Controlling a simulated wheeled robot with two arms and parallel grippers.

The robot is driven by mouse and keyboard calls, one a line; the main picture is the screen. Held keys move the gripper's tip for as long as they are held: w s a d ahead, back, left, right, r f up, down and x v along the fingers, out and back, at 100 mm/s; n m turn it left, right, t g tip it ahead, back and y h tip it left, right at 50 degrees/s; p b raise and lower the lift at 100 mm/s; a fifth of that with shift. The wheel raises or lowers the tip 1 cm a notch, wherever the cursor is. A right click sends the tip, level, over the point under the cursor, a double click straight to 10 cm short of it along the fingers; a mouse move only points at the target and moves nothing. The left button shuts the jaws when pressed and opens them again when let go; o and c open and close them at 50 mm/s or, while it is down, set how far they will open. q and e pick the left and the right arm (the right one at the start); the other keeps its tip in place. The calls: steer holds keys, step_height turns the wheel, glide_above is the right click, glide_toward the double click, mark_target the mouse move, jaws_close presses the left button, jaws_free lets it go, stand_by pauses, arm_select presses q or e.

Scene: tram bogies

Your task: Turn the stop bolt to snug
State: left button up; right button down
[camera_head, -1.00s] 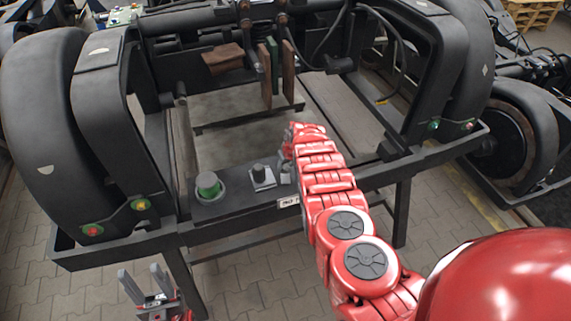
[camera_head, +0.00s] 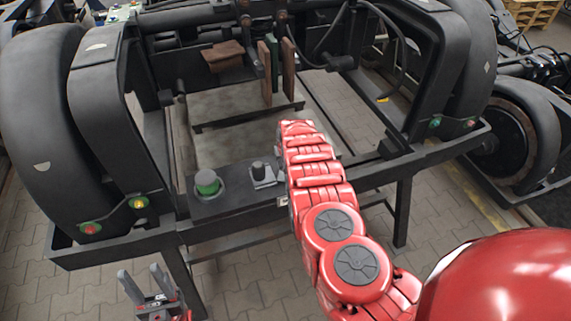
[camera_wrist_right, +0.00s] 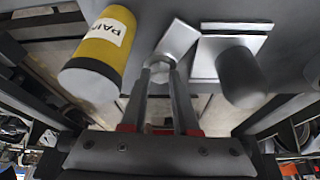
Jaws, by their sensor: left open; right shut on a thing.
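The stop bolt's hex head (camera_wrist_right: 160,70) shows in the right wrist view, in front of a tilted light metal plate (camera_wrist_right: 175,42). My right gripper (camera_wrist_right: 162,76) is shut on the bolt head, one finger on each side. In the head view the bolt and the right gripper are hidden behind my red right arm. The left gripper (camera_head: 148,288) is open and empty at the lower left of the head view, below the front beam and apart from it. Whether the bolt is snug cannot be seen.
In the head view, a green-topped cylinder (camera_head: 208,183) and the dark stop (camera_head: 259,171) stand on the bogie's front beam (camera_head: 110,248). Paved floor lies in front.

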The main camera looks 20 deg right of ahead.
steer(key=shift+w+a+f+m+h+b, duration=0.15)
steer(key=shift+m+h+b, duration=0.25)
steer(key=shift+m+b, duration=0.4)
steer(key=m+h+b, duration=0.1)
steer(key=m+b, duration=0.1)
steer(key=b, duration=0.3)
steer(key=m+g+b, duration=0.1)
steer(key=m+b, duration=0.2)
steer(key=b, duration=0.1)
steer(key=shift+f+m+h+b, duration=0.1)
steer(key=shift+m+h+b, duration=0.2)
steer(key=shift+h+b, duration=0.1)
steer(key=shift+r+m+b, duration=0.25)
steer(key=shift+m+b, duration=0.05)
steer(key=shift+b, duration=0.2)
steer(key=c, duration=0.7)
jaws_free()
steer(key=shift+o, duration=0.2)
steer(key=shift+r, duration=0.1)
